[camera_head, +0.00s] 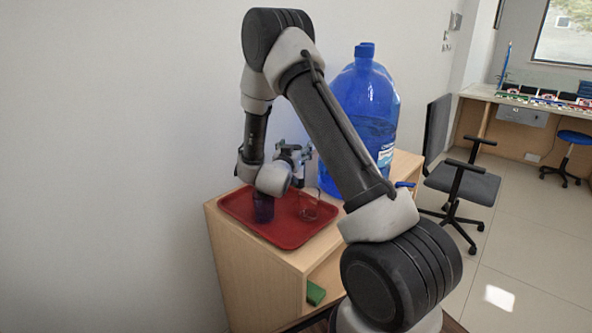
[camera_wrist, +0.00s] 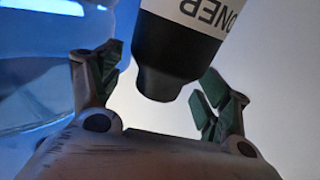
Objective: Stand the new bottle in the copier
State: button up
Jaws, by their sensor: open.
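A toner bottle (camera_wrist: 185,50) with a white label reading "TONER" and a black end shows at the top of the wrist view, the lettering upside down. My gripper (camera_wrist: 160,76) is open, one finger on each side of the bottle, with gaps visible on both sides. In the head view my gripper (camera_head: 298,158) is over the red tray (camera_head: 235,206), in front of the big blue water bottle; the toner bottle cannot be made out clearly there. I cannot identify a copier in either view.
The tray lies on a wooden cabinet (camera_head: 240,265) against the wall. It bears a dark purple cup (camera_head: 263,209) and a clear glass (camera_head: 309,207). The big blue water bottle (camera_head: 365,105) stands behind my arm. An office chair (camera_head: 465,185) and a desk are at right.

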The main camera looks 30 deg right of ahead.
jog(key=shift+c, duration=0.2)
grip_shut()
dwell(0.4)
